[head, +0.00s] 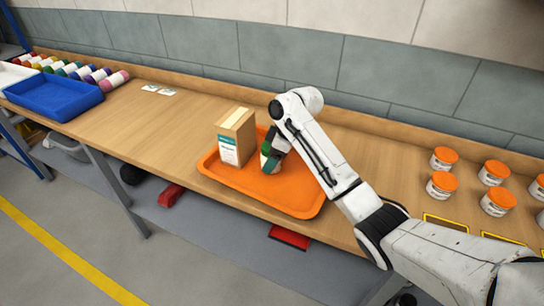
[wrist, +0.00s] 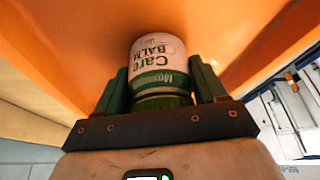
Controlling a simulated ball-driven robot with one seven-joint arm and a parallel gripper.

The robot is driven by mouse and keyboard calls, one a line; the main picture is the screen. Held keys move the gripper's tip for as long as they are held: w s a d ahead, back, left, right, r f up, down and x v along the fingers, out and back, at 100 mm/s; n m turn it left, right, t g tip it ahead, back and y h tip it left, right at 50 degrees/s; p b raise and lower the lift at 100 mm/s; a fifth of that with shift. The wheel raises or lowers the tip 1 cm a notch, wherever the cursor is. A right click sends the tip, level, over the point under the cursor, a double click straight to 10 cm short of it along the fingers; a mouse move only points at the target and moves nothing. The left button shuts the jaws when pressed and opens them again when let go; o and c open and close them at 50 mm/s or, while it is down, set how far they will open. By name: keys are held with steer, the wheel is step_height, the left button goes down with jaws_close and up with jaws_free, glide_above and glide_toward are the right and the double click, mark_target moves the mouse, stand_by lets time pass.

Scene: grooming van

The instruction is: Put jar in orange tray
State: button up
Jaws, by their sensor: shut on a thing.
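The jar (wrist: 158,52) is white with a green band, a green lid and "Care BALM" lettering. My gripper (wrist: 157,82) is shut on it, a dark green finger on each side, with the lid end towards the palm. In the head view my gripper (head: 270,160) is over the middle of the orange tray (head: 296,198), and the jar is mostly hidden there. The tray's orange surface also fills the wrist view behind the jar (wrist: 70,45). I cannot tell whether the jar touches the tray floor.
A cardboard box (head: 236,137) stands in the tray, left of my gripper. Several orange-lidded jars (head: 441,185) stand on the bench at right. A blue tray (head: 54,96) and several coloured rolls (head: 97,76) are at far left. The bench (head: 155,125) between is mostly clear.

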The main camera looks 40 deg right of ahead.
steer(key=o, duration=1.2)
steer(key=shift+f, duration=0.1)
steer(key=shift+c, duration=0.2)
steer(key=v, duration=1.2)
